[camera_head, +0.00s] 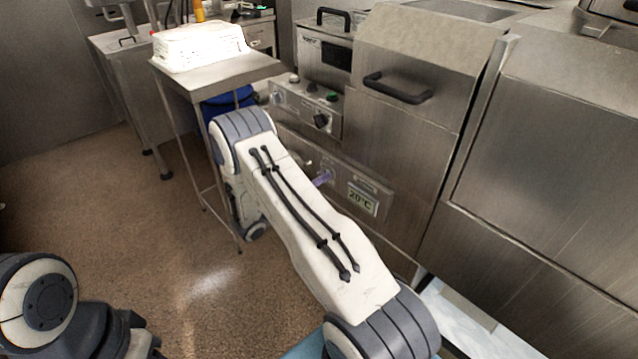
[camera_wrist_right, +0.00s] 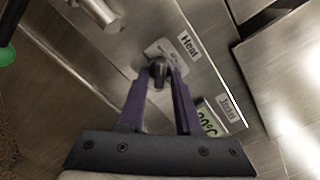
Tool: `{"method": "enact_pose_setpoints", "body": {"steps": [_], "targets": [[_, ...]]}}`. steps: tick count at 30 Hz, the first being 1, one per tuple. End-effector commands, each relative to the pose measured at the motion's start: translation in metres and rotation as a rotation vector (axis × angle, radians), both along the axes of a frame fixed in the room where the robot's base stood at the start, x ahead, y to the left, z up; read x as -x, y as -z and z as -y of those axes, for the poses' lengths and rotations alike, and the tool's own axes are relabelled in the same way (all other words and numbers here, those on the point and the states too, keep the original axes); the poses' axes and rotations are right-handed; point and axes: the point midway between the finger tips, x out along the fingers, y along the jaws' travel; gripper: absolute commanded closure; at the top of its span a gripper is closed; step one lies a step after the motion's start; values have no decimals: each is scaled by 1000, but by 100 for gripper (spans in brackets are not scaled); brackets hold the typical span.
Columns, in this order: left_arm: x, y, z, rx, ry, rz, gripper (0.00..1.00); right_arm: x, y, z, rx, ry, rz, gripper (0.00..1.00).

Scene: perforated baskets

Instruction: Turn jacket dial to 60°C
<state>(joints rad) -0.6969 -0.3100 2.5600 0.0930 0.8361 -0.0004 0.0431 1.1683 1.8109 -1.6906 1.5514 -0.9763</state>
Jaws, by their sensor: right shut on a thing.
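A small black dial (camera_wrist_right: 158,76) sits on a light plate on the steel front panel, beside a label reading "Heat". My right gripper (camera_wrist_right: 160,84) has its two purple fingers closed on either side of this dial. In the head view the right gripper (camera_head: 322,178) shows only as a bit of purple at the panel; my right arm hides most of it. The display (camera_head: 361,201) to the right of it reads 20°C. The display also shows in the wrist view (camera_wrist_right: 209,122), partly behind a finger, next to a blurred label. My left gripper is not in view.
Above the panel is a control box (camera_head: 306,104) with black and green knobs. A drawer-like steel front with a black handle (camera_head: 398,90) stands to its right. The brown floor at left is clear.

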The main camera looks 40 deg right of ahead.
Motion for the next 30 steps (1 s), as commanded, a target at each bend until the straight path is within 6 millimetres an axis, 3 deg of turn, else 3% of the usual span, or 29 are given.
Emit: {"method": "enact_pose_setpoints", "body": {"steps": [18, 30], "targets": [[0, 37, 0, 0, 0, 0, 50, -2, 4, -1, -45, -1, 560, 100], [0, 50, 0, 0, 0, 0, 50, -3, 3, -1, -62, -1, 769, 100]]}}
